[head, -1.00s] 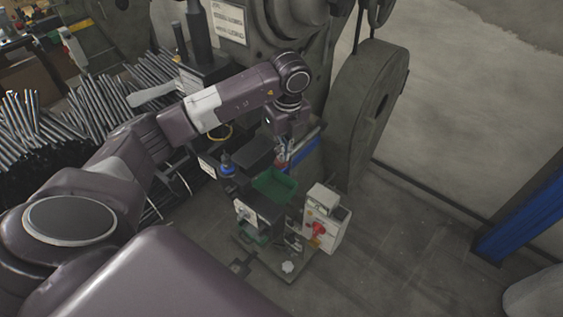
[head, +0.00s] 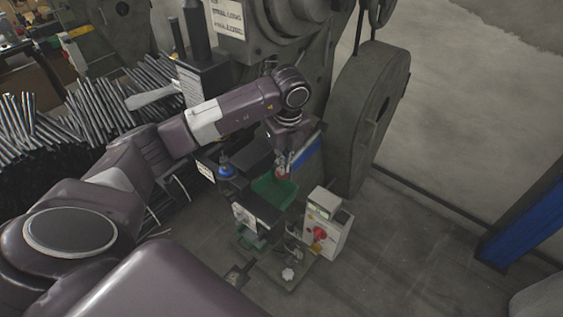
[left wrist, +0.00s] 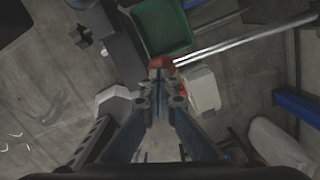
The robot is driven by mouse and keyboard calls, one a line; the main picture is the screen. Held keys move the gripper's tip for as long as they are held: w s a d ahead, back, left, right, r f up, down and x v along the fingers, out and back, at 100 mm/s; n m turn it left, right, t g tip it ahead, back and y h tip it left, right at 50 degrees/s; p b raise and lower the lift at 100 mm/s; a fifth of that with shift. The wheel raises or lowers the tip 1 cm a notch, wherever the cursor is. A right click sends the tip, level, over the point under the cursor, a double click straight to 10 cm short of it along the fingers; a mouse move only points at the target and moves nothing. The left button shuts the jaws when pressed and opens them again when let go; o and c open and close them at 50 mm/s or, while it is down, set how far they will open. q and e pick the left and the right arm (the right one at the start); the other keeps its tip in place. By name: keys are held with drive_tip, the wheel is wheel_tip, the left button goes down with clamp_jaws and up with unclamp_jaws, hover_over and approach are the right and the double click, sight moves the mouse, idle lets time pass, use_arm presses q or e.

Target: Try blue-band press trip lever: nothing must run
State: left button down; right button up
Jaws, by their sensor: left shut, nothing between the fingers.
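A small bench press (head: 262,212) with a green tray (head: 273,190) stands low in the middle of the head view. A blue band (head: 226,168) rings a dark post at its left. A red knob (left wrist: 160,62), which looks like a lever end, lies just beyond my left fingertips in the left wrist view; contact cannot be told. My left gripper (left wrist: 158,85) is shut and empty, pointing down above the green tray's near side; it also shows in the head view (head: 283,165). My right gripper is out of view.
A white control box (head: 325,222) with a red switch (head: 320,235) stands right of the press. A large grey machine with a wheel guard (head: 372,115) rises behind. Metal rods (head: 95,110) are stacked at left. The floor at right is clear up to a blue post (head: 525,215).

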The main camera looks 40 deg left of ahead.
use_arm(q)
drive_tip(key=shift+s, duration=0.1)
drive_tip(key=d, duration=0.1)
drive_tip(key=s+d+r+p, duration=0.1)
drive_tip(key=shift+s+d, duration=0.1)
drive_tip(key=shift+d, duration=0.3)
wheel_tip(320, 180, up, 12)
drive_tip(key=d, duration=0.1)
drive_tip(key=shift+s, duration=0.25)
drive_tip(key=shift+d, duration=0.1)
idle(0.5)
